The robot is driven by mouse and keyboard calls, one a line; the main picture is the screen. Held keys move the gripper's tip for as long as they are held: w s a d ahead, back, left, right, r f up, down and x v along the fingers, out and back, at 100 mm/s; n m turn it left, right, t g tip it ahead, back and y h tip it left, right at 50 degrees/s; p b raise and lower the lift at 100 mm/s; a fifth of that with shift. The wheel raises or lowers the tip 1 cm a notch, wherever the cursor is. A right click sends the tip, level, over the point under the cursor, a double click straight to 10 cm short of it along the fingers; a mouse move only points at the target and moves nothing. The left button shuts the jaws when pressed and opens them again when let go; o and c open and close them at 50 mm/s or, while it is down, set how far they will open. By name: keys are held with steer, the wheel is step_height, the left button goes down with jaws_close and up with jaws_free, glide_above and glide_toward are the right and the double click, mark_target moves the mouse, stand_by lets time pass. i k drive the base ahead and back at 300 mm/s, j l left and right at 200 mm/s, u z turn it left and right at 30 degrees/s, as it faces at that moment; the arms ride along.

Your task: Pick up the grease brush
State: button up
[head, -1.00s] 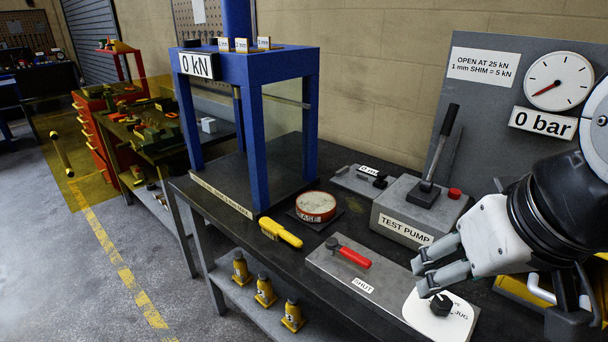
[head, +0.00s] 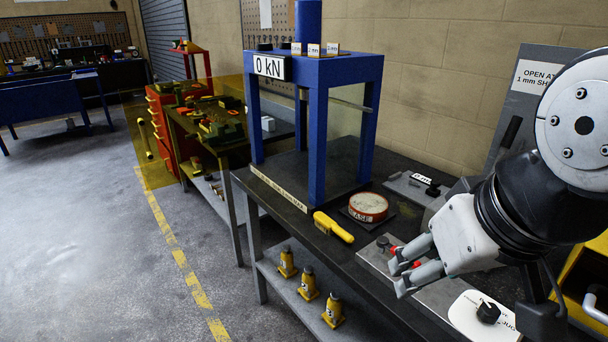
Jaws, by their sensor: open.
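The grease brush, seemingly the yellow-handled tool (head: 333,227), lies on the dark bench top near its front edge. It sits in front of the round red-rimmed grease tin (head: 368,207), apart from it. My gripper (head: 402,279) is open and empty, to the right of the brush and nearer the camera. It hangs above the grey plate (head: 450,295) and hides part of the plate's red lever. Nothing hides the brush.
The blue press frame (head: 317,150) with a "0 kN" sign stands behind the brush, to its left. Several yellow bottle jacks (head: 308,283) stand on the lower shelf. Open floor (head: 90,230) is at left.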

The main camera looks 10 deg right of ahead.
mark_target(322, 222)
steer(key=i+j, duration=0.25)
steer(key=i+j+z, duration=0.15)
steer(key=j, duration=0.3)
steer(key=i+j, duration=0.35)
steer(key=i+j+z, duration=0.1)
steer(key=j, duration=0.3)
steer(key=i, duration=0.1)
